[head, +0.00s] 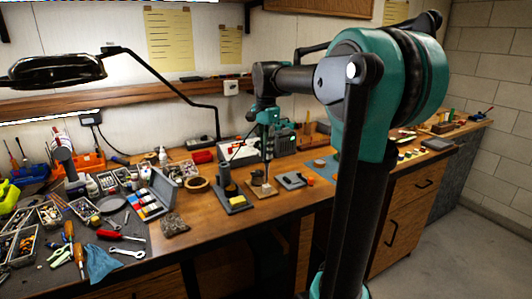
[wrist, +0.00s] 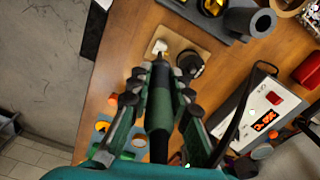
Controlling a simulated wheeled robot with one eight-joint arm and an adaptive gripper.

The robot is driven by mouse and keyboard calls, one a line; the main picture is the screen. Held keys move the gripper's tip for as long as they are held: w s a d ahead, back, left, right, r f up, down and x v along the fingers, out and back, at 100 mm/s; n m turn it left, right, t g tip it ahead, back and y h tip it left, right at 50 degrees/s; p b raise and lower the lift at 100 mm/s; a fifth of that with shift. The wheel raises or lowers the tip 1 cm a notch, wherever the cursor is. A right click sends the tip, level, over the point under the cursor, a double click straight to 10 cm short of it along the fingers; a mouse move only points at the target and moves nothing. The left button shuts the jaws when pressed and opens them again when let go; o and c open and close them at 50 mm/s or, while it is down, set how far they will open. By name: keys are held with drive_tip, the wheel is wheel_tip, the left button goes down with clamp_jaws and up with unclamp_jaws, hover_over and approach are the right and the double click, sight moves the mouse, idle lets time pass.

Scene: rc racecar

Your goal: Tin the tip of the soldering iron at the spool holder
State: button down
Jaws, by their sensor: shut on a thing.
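My gripper (wrist: 160,90) is shut around the dark handle of the soldering iron (wrist: 159,112); in the head view my gripper (head: 268,133) hangs over the bench and the iron (head: 267,150) points down, nearly upright. Below it is the spool holder, a small wooden base (head: 262,194) bearing a dark round part and a small pale piece. In the wrist view the wooden base (wrist: 203,42) lies ahead of the fingers, with the pale piece (wrist: 159,47) close to the iron's front end. The dark round part (wrist: 190,62) is just right of the iron. I cannot tell whether the tip touches anything.
The iron stand (head: 234,201), with its dark tube, is left of the spool holder. A tape roll (head: 197,185) and a cluttered tool area lie left. Bare wood shows along the bench's front edge.

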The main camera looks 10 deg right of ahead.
sight(265, 132)
drive_tip(key=shift+r, duration=2.6)
drive_tip(key=shift+a, duration=0.1)
